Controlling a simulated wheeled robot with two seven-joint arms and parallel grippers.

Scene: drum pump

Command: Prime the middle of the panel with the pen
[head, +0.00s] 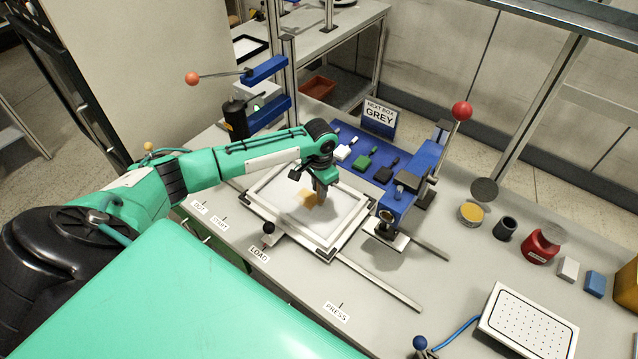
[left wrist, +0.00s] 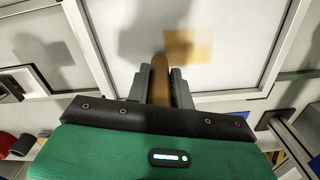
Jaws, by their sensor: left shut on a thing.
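The white-framed panel (head: 275,205) lies flat on the bench in the middle of the head view; its pale surface and frame also fill the upper left wrist view (left wrist: 100,72). A tan, squarish patch (head: 305,200) shows on the panel's middle, and also just ahead of my fingers in the wrist view (left wrist: 190,46). My left gripper (head: 321,190) points down over the panel beside this patch. It is shut on a brown, rod-like thing, seemingly the pen (left wrist: 160,80). Whether its tip touches the panel, I cannot tell. My right gripper is not in view.
A blue clamp press (head: 405,195) with a red ball handle (head: 462,111) stands close right of the frame. Another blue lever fixture (head: 268,110) stands behind left. A blue mat (head: 345,130) holds small blocks. A red pot (head: 540,247) and a perforated white plate (head: 528,325) are right.

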